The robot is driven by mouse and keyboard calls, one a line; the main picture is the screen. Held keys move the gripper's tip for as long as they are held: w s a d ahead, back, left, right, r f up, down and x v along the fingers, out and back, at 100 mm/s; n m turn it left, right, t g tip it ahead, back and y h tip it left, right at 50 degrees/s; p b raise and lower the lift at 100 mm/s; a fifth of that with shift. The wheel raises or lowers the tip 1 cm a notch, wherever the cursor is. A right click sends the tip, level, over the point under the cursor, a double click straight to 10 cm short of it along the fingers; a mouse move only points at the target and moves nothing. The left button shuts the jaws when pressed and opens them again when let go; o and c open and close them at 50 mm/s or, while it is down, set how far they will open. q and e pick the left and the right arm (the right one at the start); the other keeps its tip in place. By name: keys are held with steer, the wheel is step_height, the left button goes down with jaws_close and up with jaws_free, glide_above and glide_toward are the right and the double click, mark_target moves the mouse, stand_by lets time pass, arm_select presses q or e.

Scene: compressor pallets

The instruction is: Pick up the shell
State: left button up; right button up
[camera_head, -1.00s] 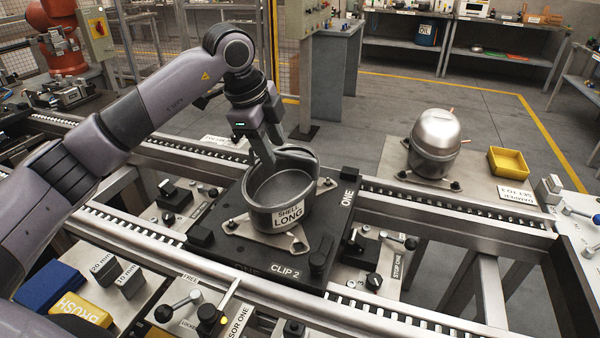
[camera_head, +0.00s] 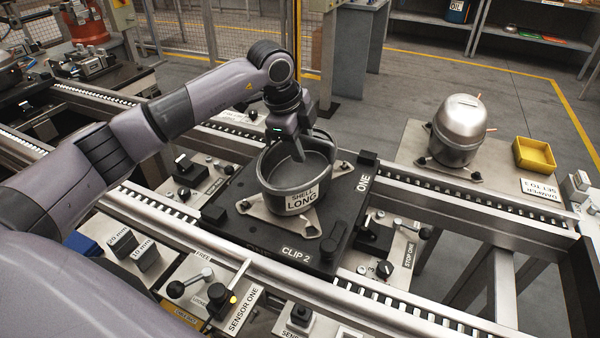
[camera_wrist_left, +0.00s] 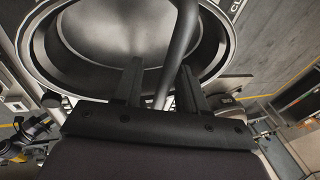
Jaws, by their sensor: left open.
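The shell (camera_head: 291,196) is a dark grey open metal bowl labelled "SHELL LONG". It sits upright on a light metal bracket on the black pallet (camera_head: 262,236) marked "ONE" and "CLIP 2". My left gripper (camera_head: 306,150) points down at the shell's far rim. In the left wrist view the two fingers of my left gripper (camera_wrist_left: 160,85) are apart, with the shell's rim and wide hollow (camera_wrist_left: 100,40) just beyond them. A curved tube rises by the shell between the fingers' line of sight. I cannot tell whether the fingers touch the rim. My right gripper is not in view.
The pallet rests on a roller conveyor (camera_head: 440,205). A closed metal dome (camera_head: 458,130) and a yellow tray (camera_head: 534,154) stand on a plate at the right. Switch panels with knobs and levers (camera_head: 215,296) line the front. Grey blocks (camera_head: 146,258) lie at the front left.

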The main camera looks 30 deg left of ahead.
arm_select(q)
jaws_close()
stand_by(1.3)
steer(key=shift+w+r, duration=0.15)
steer(key=shift+r, duration=0.2)
